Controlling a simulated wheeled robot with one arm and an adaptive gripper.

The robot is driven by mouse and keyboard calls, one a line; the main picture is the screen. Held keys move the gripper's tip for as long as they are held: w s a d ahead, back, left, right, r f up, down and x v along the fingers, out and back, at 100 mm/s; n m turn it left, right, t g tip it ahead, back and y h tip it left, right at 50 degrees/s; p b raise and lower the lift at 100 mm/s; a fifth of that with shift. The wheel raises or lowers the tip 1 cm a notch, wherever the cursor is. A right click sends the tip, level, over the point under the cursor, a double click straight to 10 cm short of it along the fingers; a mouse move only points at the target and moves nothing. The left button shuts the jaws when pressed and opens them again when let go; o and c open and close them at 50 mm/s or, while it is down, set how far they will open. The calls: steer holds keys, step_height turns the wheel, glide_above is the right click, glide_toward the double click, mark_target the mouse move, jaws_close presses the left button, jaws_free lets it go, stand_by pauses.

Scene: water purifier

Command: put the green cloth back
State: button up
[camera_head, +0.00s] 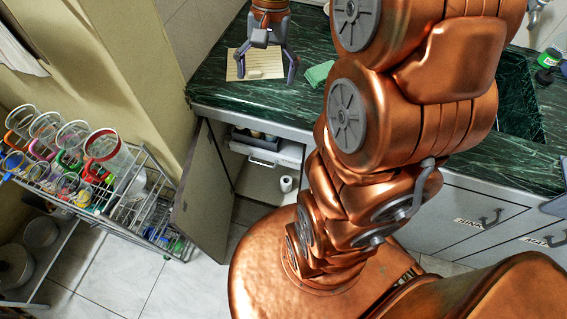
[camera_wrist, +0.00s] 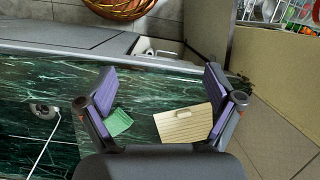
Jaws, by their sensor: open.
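The green cloth (camera_head: 319,73) lies on the dark green marble counter, partly hidden by my arm in the head view. In the wrist view, the cloth (camera_wrist: 119,123) appears beside the lower part of my left finger, to the left of a pale slatted board. My gripper (camera_head: 267,70) is open and empty, with its fingers spread over the board area, to the left of the cloth. In the wrist view, the gripper (camera_wrist: 160,80) has nothing between its fingertips.
The pale board (camera_head: 237,70) carries a small light block (camera_head: 254,74). Below the counter, a cabinet door (camera_head: 203,195) stands open, showing a drawer and a white roll (camera_head: 286,183). A rack of cups (camera_head: 130,215) is at left. A sink (camera_wrist: 50,125) shows in the wrist view.

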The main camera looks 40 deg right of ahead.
steer(key=s+a+f+n+h, duration=0.1)
steer(key=s+a+n, duration=0.3)
steer(key=s, duration=0.4)
steer(key=s+a+f+n+h, duration=0.1)
steer(key=s+a+f+n, duration=0.2)
steer(key=s, duration=0.6)
steer(key=shift+s+a+f+n+h, duration=0.25)
steer(key=shift+a+n+h, duration=0.05)
steer(key=shift+a+n, duration=0.6)
